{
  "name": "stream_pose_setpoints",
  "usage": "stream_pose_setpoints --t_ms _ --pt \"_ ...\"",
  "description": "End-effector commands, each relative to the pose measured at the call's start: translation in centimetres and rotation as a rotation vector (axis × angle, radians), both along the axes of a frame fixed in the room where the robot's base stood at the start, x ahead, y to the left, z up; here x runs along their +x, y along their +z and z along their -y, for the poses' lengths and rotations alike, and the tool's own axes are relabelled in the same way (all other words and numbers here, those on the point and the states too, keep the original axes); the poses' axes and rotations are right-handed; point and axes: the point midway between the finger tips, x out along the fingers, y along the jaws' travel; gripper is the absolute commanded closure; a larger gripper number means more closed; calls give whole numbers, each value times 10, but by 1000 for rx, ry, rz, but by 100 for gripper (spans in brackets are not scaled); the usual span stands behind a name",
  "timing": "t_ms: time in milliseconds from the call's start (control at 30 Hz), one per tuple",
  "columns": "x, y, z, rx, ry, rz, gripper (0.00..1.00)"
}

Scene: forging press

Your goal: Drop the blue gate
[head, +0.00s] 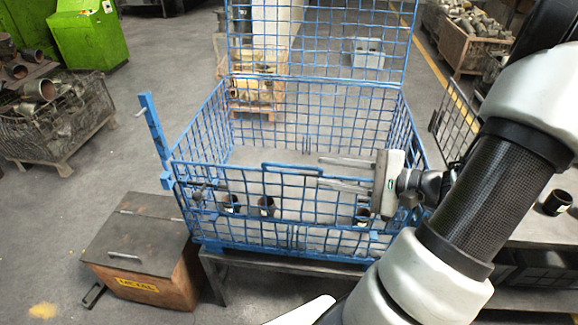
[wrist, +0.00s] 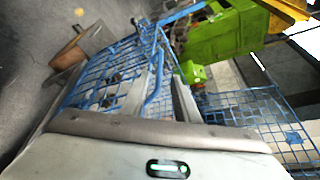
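A blue wire-mesh crate (head: 213,245) stands on a dark low stand in the head view. Its blue front gate (head: 230,166) is upright and has a raised handle (head: 290,165) at the middle of its top edge. My gripper (head: 319,172) reaches in from the right, with its fingers pointing left and apart, close to the handle's right end. In the wrist view, my gripper (wrist: 158,88) is open, and the blue handle (wrist: 156,85) shows between the two fingers. I cannot tell whether either finger touches it. Several dark cylindrical parts (head: 266,206) show through the front mesh.
A tall blue mesh panel (head: 320,78) rises behind the crate. A blue post (head: 153,128) stands at its left. A lidded brown box (head: 135,245) is on the floor at left. A dark table with a black cup-like part (head: 556,202) is at right. Grey floor lies open at left.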

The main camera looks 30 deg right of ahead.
Motion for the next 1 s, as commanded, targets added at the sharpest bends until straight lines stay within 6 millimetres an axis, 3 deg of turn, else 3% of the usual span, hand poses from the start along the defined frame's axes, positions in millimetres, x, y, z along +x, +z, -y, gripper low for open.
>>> stream_pose_setpoints --t_ms 300,500,933,1000 --pt "54 -16 -41 1 4 0 72" --pt "76 -21 -57 0 3 -1 72" --pt "85 -24 -63 -2 0 0 72" --pt "85 -24 -63 -2 0 -1 82"
